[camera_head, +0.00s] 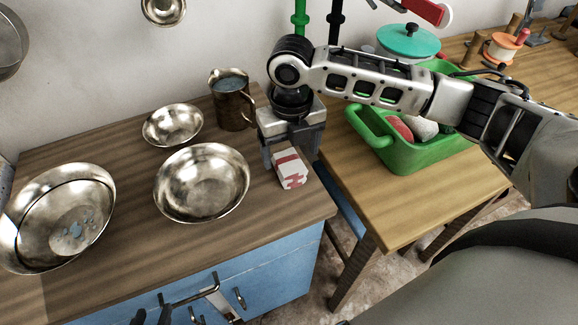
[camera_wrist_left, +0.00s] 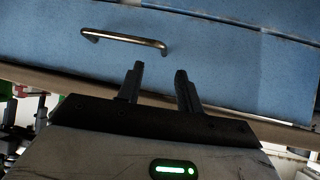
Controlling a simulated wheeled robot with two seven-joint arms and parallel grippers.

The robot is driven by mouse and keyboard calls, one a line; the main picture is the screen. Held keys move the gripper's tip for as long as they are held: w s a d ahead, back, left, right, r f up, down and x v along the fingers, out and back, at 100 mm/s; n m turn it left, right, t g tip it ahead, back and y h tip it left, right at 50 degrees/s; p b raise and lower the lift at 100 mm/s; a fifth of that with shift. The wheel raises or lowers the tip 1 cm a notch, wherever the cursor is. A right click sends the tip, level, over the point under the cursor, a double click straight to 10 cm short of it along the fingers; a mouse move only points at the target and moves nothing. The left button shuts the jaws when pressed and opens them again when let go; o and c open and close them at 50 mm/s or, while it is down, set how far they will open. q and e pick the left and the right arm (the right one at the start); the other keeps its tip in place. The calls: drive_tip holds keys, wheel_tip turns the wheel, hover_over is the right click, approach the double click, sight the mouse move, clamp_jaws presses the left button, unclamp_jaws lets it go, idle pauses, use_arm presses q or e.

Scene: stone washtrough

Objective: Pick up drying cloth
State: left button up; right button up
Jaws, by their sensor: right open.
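The drying cloth (camera_head: 291,172) looks like a small folded white and red bundle. It lies on the wooden counter near its right edge in the head view. My right gripper (camera_head: 290,152) points down over its far end, with the fingers apart on either side; I cannot tell whether they touch it. The gripper hides part of the cloth. My left gripper (camera_head: 152,316) is low at the bottom of the head view, in front of the blue cabinet. In the left wrist view its fingers (camera_wrist_left: 160,84) are apart with nothing between them, below a metal handle (camera_wrist_left: 124,39).
Metal bowls (camera_head: 202,183) and a brown jug (camera_head: 232,100) stand on the counter (camera_head: 130,235), left of the cloth. A green basin (camera_head: 415,155) with red and pale items sits on the lighter table (camera_head: 385,205) to the right. A gap separates the two surfaces.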

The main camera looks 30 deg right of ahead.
sight(291, 164)
drive_tip(key=shift+w+f, duration=0.1)
drive_tip(key=shift+f, duration=2.85)
drive_tip(key=c, duration=1.1)
